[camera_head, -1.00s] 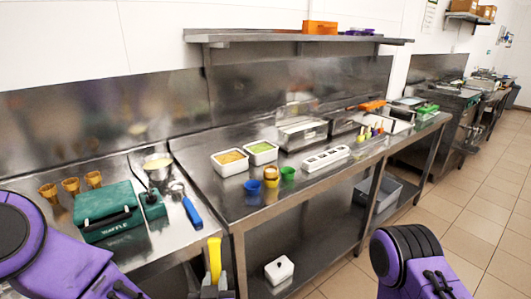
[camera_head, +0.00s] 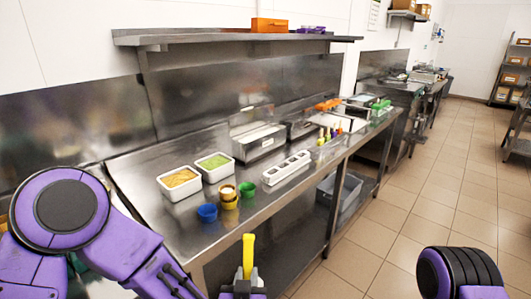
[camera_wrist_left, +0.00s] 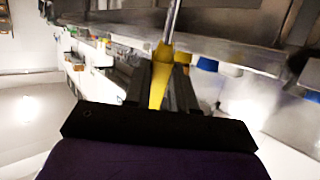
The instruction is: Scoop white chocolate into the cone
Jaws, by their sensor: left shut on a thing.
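My left gripper (camera_head: 243,290) is low in the head view, in front of the counter edge. It is shut on a yellow-handled tool (camera_head: 248,256) that points up. In the left wrist view, my left gripper (camera_wrist_left: 160,82) has the yellow handle (camera_wrist_left: 159,78) between its dark fingers, and a thin metal shaft (camera_wrist_left: 172,20) runs on from it. The tool's far end is out of view. No cone and no white chocolate can be made out now; my left arm covers the left part of the counter. My right gripper is not in view.
On the steel counter (camera_head: 150,205) stand white tubs with orange (camera_head: 180,182) and green (camera_head: 214,165) contents. Near its front edge are a blue cup (camera_head: 207,213), gold cups (camera_head: 228,196) and a green cup (camera_head: 248,189). A white slotted holder (camera_head: 288,168) lies further right. Tiled floor (camera_head: 400,215) is clear.

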